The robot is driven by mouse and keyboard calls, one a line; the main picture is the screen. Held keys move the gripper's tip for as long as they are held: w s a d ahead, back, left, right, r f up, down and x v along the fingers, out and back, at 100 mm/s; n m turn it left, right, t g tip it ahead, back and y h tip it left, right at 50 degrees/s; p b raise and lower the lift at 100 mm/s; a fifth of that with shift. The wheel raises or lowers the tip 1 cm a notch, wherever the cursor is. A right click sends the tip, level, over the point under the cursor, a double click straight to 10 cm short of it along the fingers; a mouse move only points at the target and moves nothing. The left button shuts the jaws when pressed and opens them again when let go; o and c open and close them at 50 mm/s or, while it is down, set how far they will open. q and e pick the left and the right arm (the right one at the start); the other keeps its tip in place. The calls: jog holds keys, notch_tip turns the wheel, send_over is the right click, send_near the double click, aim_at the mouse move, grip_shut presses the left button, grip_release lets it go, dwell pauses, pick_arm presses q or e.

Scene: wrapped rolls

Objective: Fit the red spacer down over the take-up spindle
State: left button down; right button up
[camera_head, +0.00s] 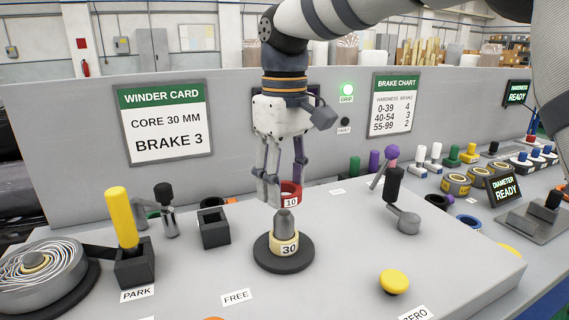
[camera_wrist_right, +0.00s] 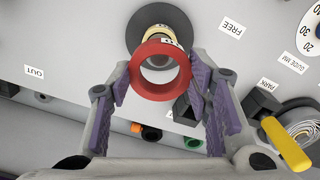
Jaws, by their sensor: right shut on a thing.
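The red spacer (camera_head: 294,189), a ring marked 10, is held between the fingers of my right gripper (camera_head: 285,190), which points down. In the right wrist view the red spacer (camera_wrist_right: 160,92) sits between the purple-padded fingertips, its hole open towards the camera. The take-up spindle (camera_head: 285,222) is a grey post with a tapered top on a dark round base (camera_head: 268,258). A cream collar marked 30 (camera_head: 289,248) is around its lower part. The spacer appears above and behind the spindle top, not around it. My left gripper is not in view.
A yellow rod (camera_head: 122,217) stands in the PARK block (camera_head: 135,268) on the left, near a striped wound roll (camera_head: 45,268). An empty dark square holder (camera_head: 214,228) is left of the spindle. A crank handle (camera_head: 394,190) and yellow button (camera_head: 394,281) are to the right.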

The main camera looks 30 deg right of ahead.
aim_at(284, 212)
jog(key=shift+f, duration=0.75)
jog(key=shift+f, duration=2.75)
dwell(0.3)
jog(key=o, duration=1)
notch_tip(284, 212, up, 12)
